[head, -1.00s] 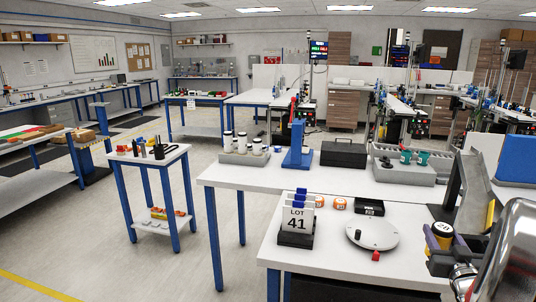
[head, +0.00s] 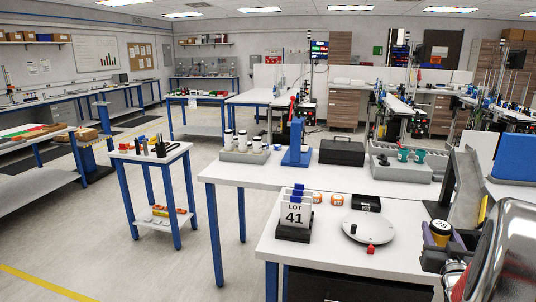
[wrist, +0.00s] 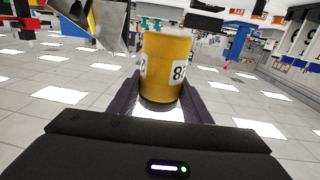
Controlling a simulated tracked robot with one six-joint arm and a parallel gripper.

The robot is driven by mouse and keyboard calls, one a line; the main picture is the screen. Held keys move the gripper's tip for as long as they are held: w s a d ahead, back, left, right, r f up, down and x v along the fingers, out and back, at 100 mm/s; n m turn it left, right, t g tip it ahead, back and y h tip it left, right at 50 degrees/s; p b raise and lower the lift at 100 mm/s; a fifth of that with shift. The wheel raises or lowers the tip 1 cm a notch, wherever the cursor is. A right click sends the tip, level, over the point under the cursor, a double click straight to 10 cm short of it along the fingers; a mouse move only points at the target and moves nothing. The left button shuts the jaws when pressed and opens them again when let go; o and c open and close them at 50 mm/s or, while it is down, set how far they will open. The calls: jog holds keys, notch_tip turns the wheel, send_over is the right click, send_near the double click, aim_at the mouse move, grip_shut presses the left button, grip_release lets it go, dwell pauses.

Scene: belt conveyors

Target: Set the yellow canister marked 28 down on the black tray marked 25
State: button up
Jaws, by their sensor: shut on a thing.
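The yellow canister marked 28 (head: 440,229) is at the right of the head view, held between the purple fingers of my gripper (head: 441,238). In the wrist view the canister (wrist: 165,70) fills the space between the dark fingers of my gripper (wrist: 160,98); its white label is partly visible and its dark end points down in the picture. My gripper is shut on it, and the canister is apart from the tabletop. A small flat black thing (head: 366,203) with a white mark lies on the near table; it may be the tray marked 25, but I cannot read its number.
On the near table (head: 325,254) are a round white disc (head: 370,229) with a red knob, a LOT 41 card stand (head: 294,218) and orange pieces (head: 337,200). Behind are a black box (head: 343,152), a blue stand (head: 297,144) and grey holders. A grey upright frame (head: 463,185) stands at right.

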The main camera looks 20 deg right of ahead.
jog(key=w+a+f+n+t+y, duration=0.15)
jog(key=w+a+f, duration=0.25)
jog(key=w+a, duration=0.5)
jog(key=w+a+f+n+t+y, duration=0.1)
jog(key=w+a+f+y, duration=0.3)
jog(key=a, duration=0.8)
jog(key=w+a+f+n+y, duration=0.2)
jog(key=w+a, duration=0.1)
jog(key=a, duration=1)
jog(key=w+a+f+n+y, duration=0.2)
jog(key=w+a+f+y, duration=0.1)
jog(key=a, duration=1)
jog(key=shift+a+n+t, duration=0.25)
jog(key=shift+n+t, duration=0.1)
jog(key=shift+t, duration=0.1)
jog(key=shift+d, duration=0.15)
